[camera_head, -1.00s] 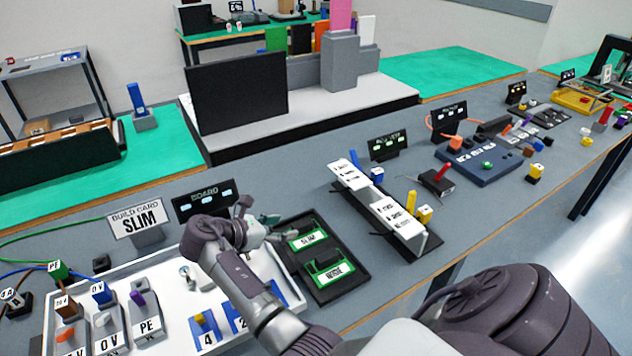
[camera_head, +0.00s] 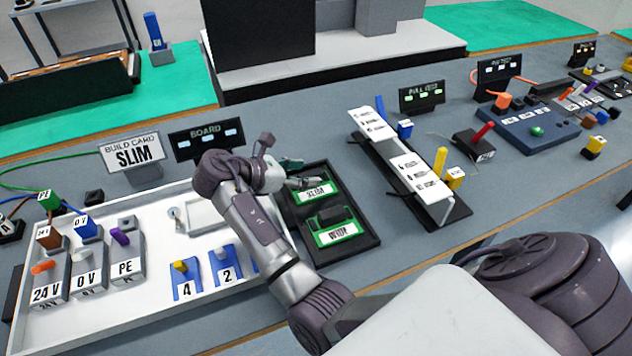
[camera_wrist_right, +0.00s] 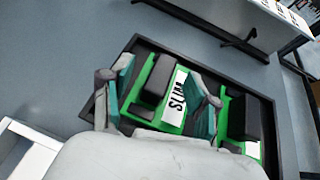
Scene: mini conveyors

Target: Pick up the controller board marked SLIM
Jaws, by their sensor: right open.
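The SLIM controller board (camera_head: 319,192) is green with a white label and a black block. It lies at the far end of a black tray (camera_head: 366,218), beside a second green board (camera_head: 338,234) whose label looks like WIDE. My right gripper (camera_head: 295,174) is over the SLIM board's left part. In the right wrist view the open fingers (camera_wrist_right: 164,92) are on either side of the SLIM board (camera_wrist_right: 174,117), with its label between them. No grip shows, and I cannot tell how far above the board they are. My left gripper is not in view.
A white tray (camera_head: 180,287) with terminal blocks lies left of the black tray. Behind stand the SLIM build card (camera_head: 132,153) and the BOARD sign (camera_head: 207,138). A rail with white label plates (camera_head: 414,175) stands to the right. Bare grey bench lies between it and the black tray.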

